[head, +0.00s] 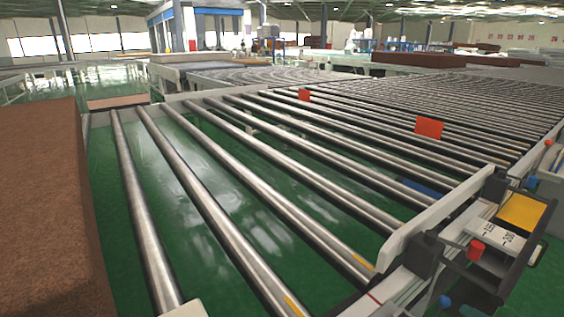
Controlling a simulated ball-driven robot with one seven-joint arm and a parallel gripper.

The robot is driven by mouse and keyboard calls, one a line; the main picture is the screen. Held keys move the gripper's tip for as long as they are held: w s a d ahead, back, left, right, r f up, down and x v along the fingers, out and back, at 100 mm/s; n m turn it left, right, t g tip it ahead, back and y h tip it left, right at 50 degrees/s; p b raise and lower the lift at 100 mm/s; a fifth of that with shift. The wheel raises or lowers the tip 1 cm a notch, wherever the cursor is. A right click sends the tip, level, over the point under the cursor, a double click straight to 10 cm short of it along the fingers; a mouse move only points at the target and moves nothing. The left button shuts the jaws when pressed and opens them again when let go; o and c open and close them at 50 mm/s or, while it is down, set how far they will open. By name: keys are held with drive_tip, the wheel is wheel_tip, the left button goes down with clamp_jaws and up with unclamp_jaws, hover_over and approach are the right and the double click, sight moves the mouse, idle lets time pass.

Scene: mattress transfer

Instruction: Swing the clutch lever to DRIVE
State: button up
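A control unit is fixed at the right end of the roller conveyor. It carries a red knob (476,250), a yellow panel (521,212) and a light label plate (498,240) with small dark marks. A blue ball (445,301) shows low beside the unit and another blue ball (530,183) sits above it. I cannot tell which of these parts is the clutch lever, and I cannot read a DRIVE mark. My gripper is not in view.
The roller conveyor (410,238) fills the middle, with steel rollers over a green floor. A large brown block (45,200) takes up the left side. More conveyors lie behind.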

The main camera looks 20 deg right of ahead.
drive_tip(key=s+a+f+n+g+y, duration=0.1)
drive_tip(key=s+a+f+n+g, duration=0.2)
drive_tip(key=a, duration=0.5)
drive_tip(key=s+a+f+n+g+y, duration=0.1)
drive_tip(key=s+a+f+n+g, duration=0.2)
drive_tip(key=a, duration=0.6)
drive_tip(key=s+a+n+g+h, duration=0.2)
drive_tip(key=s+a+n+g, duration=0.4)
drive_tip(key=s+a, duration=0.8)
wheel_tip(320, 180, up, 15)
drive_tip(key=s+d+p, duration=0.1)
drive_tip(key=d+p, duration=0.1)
drive_tip(key=p, duration=1.3)
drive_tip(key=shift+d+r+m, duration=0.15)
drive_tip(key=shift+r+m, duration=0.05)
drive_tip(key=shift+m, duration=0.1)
